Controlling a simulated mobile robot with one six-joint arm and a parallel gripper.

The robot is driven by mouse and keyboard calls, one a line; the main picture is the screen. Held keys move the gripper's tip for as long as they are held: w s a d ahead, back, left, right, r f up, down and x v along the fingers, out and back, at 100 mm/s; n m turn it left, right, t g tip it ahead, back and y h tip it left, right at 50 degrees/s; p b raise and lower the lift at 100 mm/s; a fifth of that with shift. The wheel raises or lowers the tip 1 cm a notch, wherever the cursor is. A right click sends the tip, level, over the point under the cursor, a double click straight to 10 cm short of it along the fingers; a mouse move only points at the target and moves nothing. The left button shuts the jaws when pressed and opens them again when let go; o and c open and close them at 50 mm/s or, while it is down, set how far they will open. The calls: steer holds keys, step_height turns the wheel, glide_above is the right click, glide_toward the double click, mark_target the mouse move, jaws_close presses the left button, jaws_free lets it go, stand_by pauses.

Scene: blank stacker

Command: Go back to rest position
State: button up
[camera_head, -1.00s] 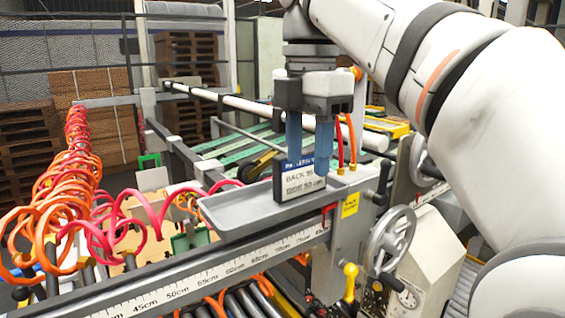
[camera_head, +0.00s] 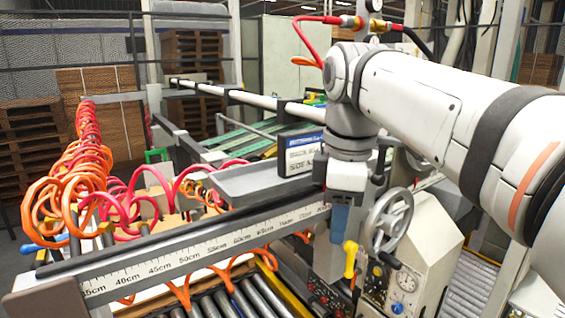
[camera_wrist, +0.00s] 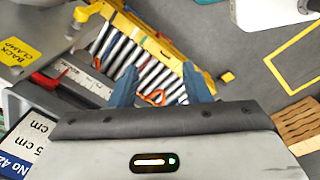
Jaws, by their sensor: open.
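My gripper (camera_head: 338,217) points down in front of the machine, just right of the ruler bar's right end. In the wrist view its two blue fingers (camera_wrist: 160,88) are apart with nothing between them. A blue and white label block (camera_head: 300,152) stands on the right part of the grey tray (camera_head: 235,183), behind and left of my gripper. Its printed face also shows in the wrist view (camera_wrist: 22,146) at the lower left. My wrist hides part of the machine behind it.
A handwheel (camera_head: 388,222) and a grey control box (camera_head: 415,262) stand close right of my gripper. A yellow knob (camera_head: 350,258) is just below it. Rollers (camera_head: 235,302) lie under the ruler bar (camera_head: 215,250). Coiled orange and red hoses (camera_head: 75,185) fill the left.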

steer(key=s+d+f+m+b, duration=0.1)
steer(key=s+d+f+m, duration=0.1)
steer(key=f+m, duration=0.3)
steer(key=s+d+f+m+t+b, duration=0.1)
steer(key=f+m, duration=0.4)
steer(key=f, duration=0.7)
steer(key=s+d+f+m+t+b, duration=0.1)
steer(key=s+d+f+m, duration=0.2)
steer(key=s+f+m, duration=0.2)
step_height(320, 180, down, 4)
steer(key=shift+s+d+r+m, duration=0.15)
steer(key=shift+s+d+m, duration=0.05)
steer(key=shift+s+m, duration=0.1)
